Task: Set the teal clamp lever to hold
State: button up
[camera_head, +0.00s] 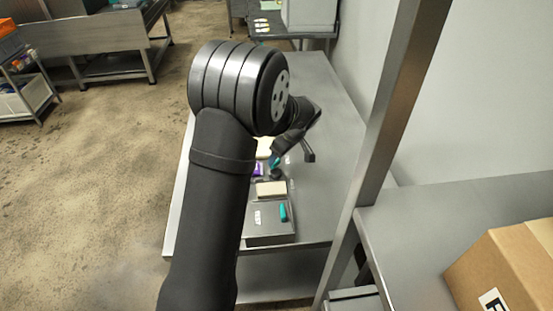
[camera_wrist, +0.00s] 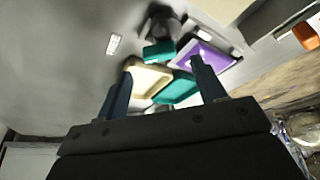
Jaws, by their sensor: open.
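The teal clamp lever (camera_wrist: 160,52) shows in the wrist view as a short teal block on a dark fitting (camera_wrist: 163,24). In the head view a small teal spot (camera_head: 274,161) just below my gripper appears to be the same lever. My gripper (camera_wrist: 160,68) is open, its two dark fingers spread wide below and to either side of the lever in the wrist view. Nothing is held between them. I cannot tell the gap to the lever or which way it is set. My arm hides part of the table in the head view.
Cream (camera_wrist: 148,80), teal (camera_wrist: 180,90) and purple (camera_wrist: 207,55) pieces lie close by the lever. A grey box (camera_head: 268,236) with another teal piece (camera_head: 283,212) is at the table's near end. A steel post (camera_head: 390,110) and a carton (camera_head: 510,265) are right. The table's far part is clear.

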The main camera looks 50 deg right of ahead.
aim_at(276, 162)
jog(key=shift+x, duration=1.85)
jog(key=c, duration=1)
